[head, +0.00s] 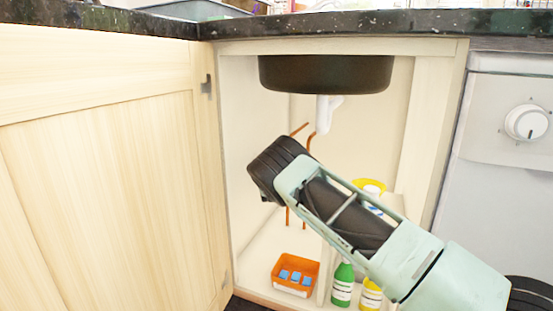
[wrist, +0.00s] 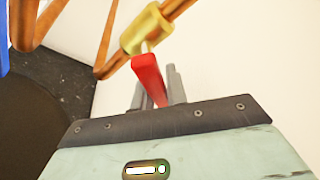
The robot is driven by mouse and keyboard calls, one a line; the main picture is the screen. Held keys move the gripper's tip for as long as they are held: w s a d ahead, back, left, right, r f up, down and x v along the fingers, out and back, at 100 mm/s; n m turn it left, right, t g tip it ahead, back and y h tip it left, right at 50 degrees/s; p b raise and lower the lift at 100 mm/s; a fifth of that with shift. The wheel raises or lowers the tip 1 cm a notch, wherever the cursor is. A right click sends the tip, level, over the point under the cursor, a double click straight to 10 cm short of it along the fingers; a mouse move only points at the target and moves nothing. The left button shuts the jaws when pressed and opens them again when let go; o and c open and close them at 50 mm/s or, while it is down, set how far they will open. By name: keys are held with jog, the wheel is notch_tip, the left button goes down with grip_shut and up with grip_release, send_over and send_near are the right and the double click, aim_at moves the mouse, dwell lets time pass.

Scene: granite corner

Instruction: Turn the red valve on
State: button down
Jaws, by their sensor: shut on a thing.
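The red valve's handle (wrist: 147,73) shows in the wrist view, joined to a brass valve body (wrist: 146,28) on a copper pipe. My gripper (wrist: 156,84) is at the handle, with a grey finger on each side, and is shut on it. The handle slants, its outer end reaching down between the fingers. In the head view my arm reaches into the open cabinet under the sink, and its dark end hides the red valve and my fingers.
Copper pipes (head: 288,216) rise inside the cabinet. A blue part (wrist: 4,38) shows at the wrist view's left edge. An orange tray (head: 294,290) and a green bottle (head: 342,286) stand on the cabinet floor. The open wooden door (head: 105,190) is on the left, the black sink basin (head: 325,74) above.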

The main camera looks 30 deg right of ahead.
jog(key=shift+f, duration=0.1)
jog(key=c, duration=1.4)
grip_release()
jog(key=shift+a, duration=0.1)
jog(key=p+v, duration=0.7)
jog(key=v, duration=1)
jog(key=shift+s+p, duration=0.2)
jog(key=shift+p, duration=0.1)
